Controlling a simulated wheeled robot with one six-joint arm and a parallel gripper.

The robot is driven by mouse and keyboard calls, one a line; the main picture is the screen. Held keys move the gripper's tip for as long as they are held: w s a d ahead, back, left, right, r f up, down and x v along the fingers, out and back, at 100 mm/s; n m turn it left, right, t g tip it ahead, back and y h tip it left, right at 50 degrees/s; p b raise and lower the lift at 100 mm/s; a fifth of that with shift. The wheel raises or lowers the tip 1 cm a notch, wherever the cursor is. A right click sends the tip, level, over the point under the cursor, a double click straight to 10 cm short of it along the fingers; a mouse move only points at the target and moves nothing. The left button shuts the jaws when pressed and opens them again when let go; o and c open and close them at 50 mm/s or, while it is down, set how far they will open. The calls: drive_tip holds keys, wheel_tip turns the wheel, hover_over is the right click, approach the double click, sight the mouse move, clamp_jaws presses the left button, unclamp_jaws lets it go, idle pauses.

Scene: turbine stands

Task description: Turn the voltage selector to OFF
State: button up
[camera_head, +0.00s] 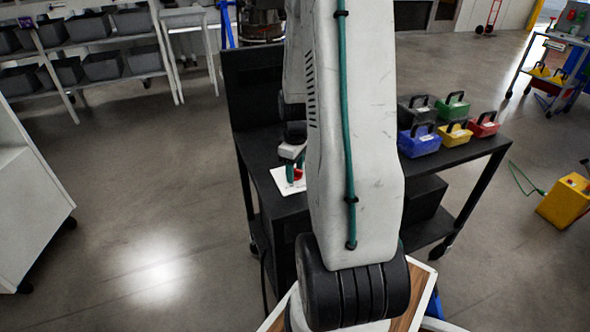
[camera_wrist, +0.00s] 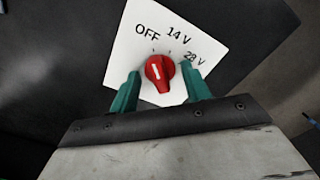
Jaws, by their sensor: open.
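The voltage selector is a red knob (camera_wrist: 158,77) on a white plate (camera_wrist: 206,27) printed OFF, 14 V and 28 V. Its white mark points up and slightly left in the wrist view, toward the OFF side. My gripper (camera_wrist: 160,71) is open, with one teal finger on each side of the knob. Small gaps show between the fingers and the knob, so it is not clamped. In the head view, my gripper (camera_head: 292,172) is down at the plate (camera_head: 283,181) on the black bench. My arm hides part of the bench, and the knob (camera_head: 298,175) shows only as a small red patch.
Blue (camera_head: 418,142), yellow (camera_head: 455,135), red (camera_head: 483,126) and green (camera_head: 452,106) toolboxes stand on the bench's right part. A dark upright panel (camera_head: 252,85) rises behind the plate. Shelving with grey bins (camera_head: 103,66) stands back left. The floor to the left is open.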

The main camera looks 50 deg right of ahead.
sight(296, 171)
drive_tip(key=shift+r, duration=2.4)
drive_tip(key=shift+s+a+m, duration=0.3)
drive_tip(key=shift+m, duration=0.2)
drive_tip(key=a, duration=0.1)
drive_tip(key=s+a+r+m, duration=0.1)
drive_tip(key=s+a+m+g+y, duration=0.1)
drive_tip(key=shift+s+a+r, duration=0.25)
drive_tip(key=shift+a, duration=0.05)
drive_tip(key=s+a+r, duration=0.3)
drive_tip(key=a+r, duration=0.3)
drive_tip(key=a, duration=0.2)
drive_tip(key=s+a+r+t, duration=0.1)
drive_tip(key=s+a+r, duration=0.2)
drive_tip(key=a+r, duration=0.3)
drive_tip(key=s+a+r+n+t+h, duration=0.1)
drive_tip(key=s+a+r, duration=0.2)
drive_tip(key=a, duration=0.9)
wheel_tip(296, 171, up, 3)
drive_tip(key=shift+s+a+f, duration=0.1)
drive_tip(key=shift+s+a, duration=0.05)
drive_tip(key=shift+s, duration=0.1)
